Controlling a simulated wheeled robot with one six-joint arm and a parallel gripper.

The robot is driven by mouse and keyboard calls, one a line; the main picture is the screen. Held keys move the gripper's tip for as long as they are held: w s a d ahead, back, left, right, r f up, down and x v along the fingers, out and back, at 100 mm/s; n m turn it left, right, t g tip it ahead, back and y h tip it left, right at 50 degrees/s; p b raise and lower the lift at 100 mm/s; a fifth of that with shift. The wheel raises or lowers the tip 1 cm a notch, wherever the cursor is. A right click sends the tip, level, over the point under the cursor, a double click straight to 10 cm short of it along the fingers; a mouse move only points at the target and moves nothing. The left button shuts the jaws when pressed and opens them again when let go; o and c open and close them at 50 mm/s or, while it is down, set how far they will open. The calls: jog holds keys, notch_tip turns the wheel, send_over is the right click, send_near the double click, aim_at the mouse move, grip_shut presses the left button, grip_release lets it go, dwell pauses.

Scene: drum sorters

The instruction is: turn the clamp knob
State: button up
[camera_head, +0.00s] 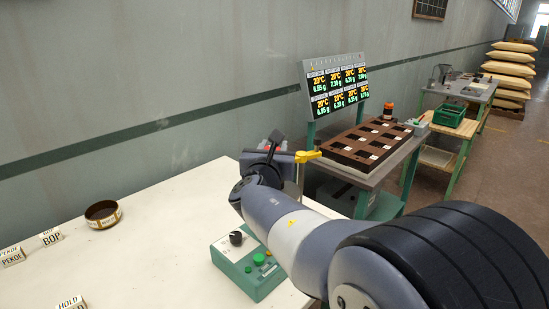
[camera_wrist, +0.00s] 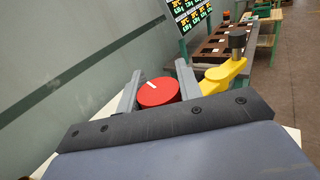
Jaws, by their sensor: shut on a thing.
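The red knob (camera_wrist: 158,94) is a round disc with a white line on its top, seen in the wrist view. My gripper (camera_wrist: 159,84) has one grey finger on each side of it and is shut on it. A yellow arm with a black grip, the yellow crank (camera_wrist: 222,74), stands just right of the right finger. In the head view my gripper (camera_head: 274,148) is at the far right end of the white table. The yellow crank also shows there (camera_head: 308,156). My wrist and arm hide most of the knob and its mount in the head view.
A green control box (camera_head: 248,264) with a black dial and green buttons stands left of my arm. A brown bowl (camera_head: 103,214) and several label blocks (camera_head: 51,237) lie on the white table (camera_head: 150,260). Beyond are a display panel (camera_head: 337,86) and a brown compartment tray (camera_head: 367,145).

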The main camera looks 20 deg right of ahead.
jog(key=shift+n+t+y+b, duration=0.3)
jog(key=shift+y, duration=0.1)
jog(key=o, duration=1)
jog(key=shift+a, duration=0.1)
jog(key=v, duration=1)
jog(key=shift+s+a+p, duration=0.15)
jog(key=shift+s+p, duration=0.2)
jog(key=shift+p, duration=0.05)
